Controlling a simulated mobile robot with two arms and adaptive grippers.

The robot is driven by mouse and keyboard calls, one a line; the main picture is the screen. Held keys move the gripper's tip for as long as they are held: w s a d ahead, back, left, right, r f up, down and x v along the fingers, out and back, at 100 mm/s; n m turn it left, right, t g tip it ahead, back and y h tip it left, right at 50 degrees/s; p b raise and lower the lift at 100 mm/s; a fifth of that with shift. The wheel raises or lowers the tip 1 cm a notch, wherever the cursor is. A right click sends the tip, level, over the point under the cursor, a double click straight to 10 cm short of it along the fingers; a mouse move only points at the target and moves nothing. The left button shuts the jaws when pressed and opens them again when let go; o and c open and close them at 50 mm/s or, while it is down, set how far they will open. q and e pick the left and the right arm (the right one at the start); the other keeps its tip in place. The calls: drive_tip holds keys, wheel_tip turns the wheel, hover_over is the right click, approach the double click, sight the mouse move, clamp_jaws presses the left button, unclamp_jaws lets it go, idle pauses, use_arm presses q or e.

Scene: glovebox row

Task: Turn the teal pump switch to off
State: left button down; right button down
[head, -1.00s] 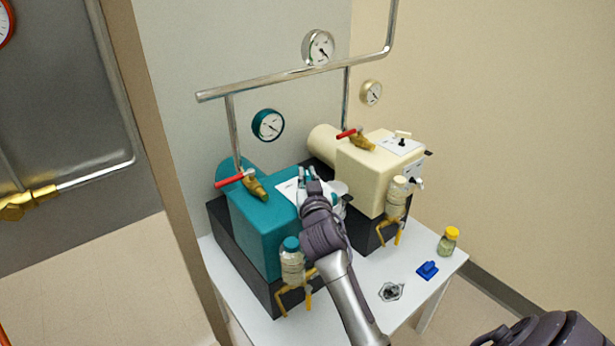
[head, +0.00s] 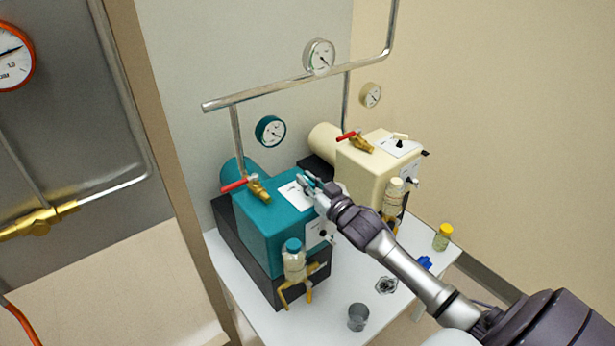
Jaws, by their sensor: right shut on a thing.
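The teal pump (head: 262,228) stands on the white table at the left, with a white switch plate (head: 292,196) on its top. My right gripper (head: 309,181) comes in from the lower right and is at the right side of that plate. Its fingers are shut on the small teal pump switch, which they mostly hide. I cannot read the switch's position. My left gripper is not in view.
The cream pump (head: 362,178) with its own top switch (head: 400,142) stands close to the right. A red-handled valve (head: 245,186) rises left of the plate. A steel pipe (head: 290,85) crosses above. A grey cup (head: 358,317) and yellow-capped jar (head: 442,237) are on the table.

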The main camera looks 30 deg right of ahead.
drive_tip(key=shift+a+y, duration=0.1)
drive_tip(key=shift+y, duration=0.2)
drive_tip(key=c, duration=1.2)
unclamp_jaws()
drive_tip(key=s+d, duration=0.1)
drive_tip(key=s, duration=1.1)
drive_tip(key=shift+f, duration=0.1)
